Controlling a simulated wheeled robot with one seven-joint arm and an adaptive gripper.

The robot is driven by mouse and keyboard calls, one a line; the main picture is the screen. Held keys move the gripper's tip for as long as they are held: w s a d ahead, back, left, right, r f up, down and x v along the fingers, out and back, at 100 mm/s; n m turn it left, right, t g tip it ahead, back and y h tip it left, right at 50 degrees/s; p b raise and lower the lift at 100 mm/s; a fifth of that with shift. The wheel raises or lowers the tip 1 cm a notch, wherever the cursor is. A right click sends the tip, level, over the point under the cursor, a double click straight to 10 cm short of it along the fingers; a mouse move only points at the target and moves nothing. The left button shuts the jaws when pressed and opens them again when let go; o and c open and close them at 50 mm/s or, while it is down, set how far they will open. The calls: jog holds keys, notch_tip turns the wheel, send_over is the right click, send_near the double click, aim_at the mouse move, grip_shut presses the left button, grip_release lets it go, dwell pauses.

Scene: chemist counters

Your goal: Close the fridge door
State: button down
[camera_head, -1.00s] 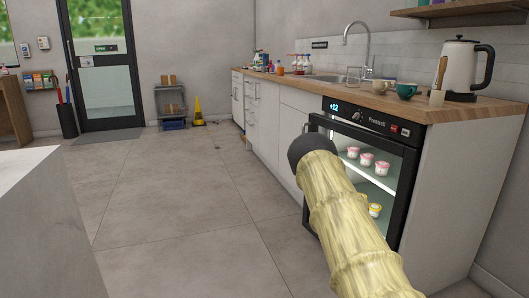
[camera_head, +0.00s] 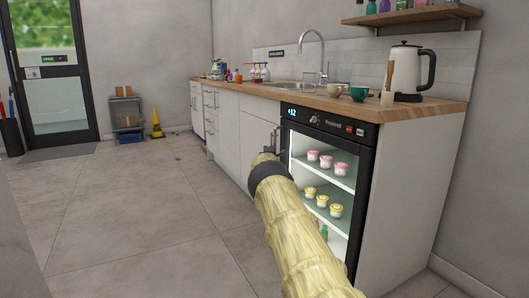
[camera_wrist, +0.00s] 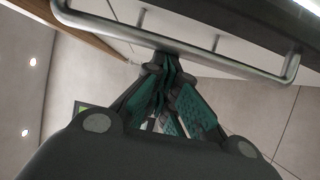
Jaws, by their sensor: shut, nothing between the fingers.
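The black-framed fridge (camera_head: 330,122) stands under the counter's right end, with its lit inside showing pink-lidded and yellow-lidded cups on shelves. Its door is mostly hidden behind my arm in the head view, so how far it stands open is unclear. In the wrist view a long metal bar handle (camera_wrist: 225,57) crosses the top, beside a dark panel edge (camera_wrist: 240,22). My gripper (camera_wrist: 166,60) is shut and empty, its fingertips close to the bar's lower side. Whether they touch it I cannot tell. In the head view my gripper (camera_head: 270,150) is small and partly hidden by my arm.
The wooden counter (camera_head: 425,108) carries a kettle (camera_head: 408,72), cups and bottles near the sink. White cabinets (camera_head: 226,125) run to the left of the fridge. The tiled floor (camera_head: 130,215) to the left is open. A small shelf unit (camera_head: 127,120) stands at the back.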

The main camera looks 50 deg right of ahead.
jog(key=shift+s+d+f, duration=0.15)
jog(key=shift+s+d, duration=0.4)
jog(key=shift+s, duration=0.05)
jog(key=w+a+p, duration=0.1)
jog(key=w+a, duration=0.2)
jog(key=a, duration=0.1)
jog(key=p+v, duration=0.4)
jog(key=v, duration=0.6)
jog(key=shift+w+a, duration=0.1)
jog(key=shift+a, duration=0.05)
